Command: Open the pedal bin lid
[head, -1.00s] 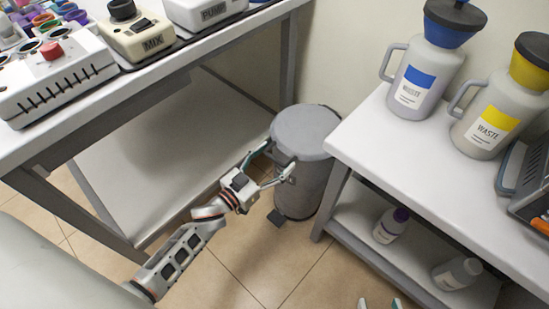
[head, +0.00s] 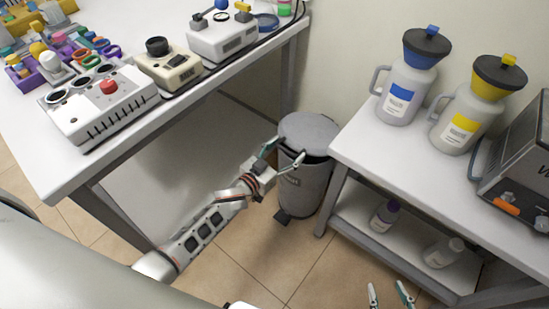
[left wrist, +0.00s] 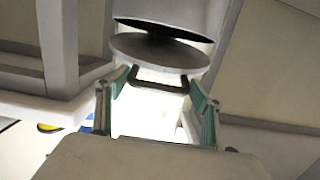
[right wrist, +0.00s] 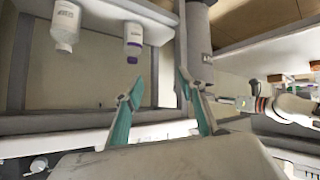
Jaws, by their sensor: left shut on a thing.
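The grey pedal bin (head: 306,188) stands on the floor between the two tables, with a dark pedal (head: 283,215) at its foot. Its lid (head: 309,127) is slightly raised, with a dark gap above the bin body. In the left wrist view the tilted lid (left wrist: 160,52) and its dark handle bar (left wrist: 160,84) show. My left gripper (head: 285,152) is at the lid's front edge, its fingers at both ends of the handle, shut on it. My right gripper (head: 389,293) is open and empty, low near the right table; it also shows in the right wrist view (right wrist: 160,85).
The left table (head: 60,165) holds machines and coloured items. The right table (head: 375,140) carries two waste jugs and a grey device; two bottles stand on its lower shelf (head: 380,240). The bin is close to the right table's corner. Open floor lies in front.

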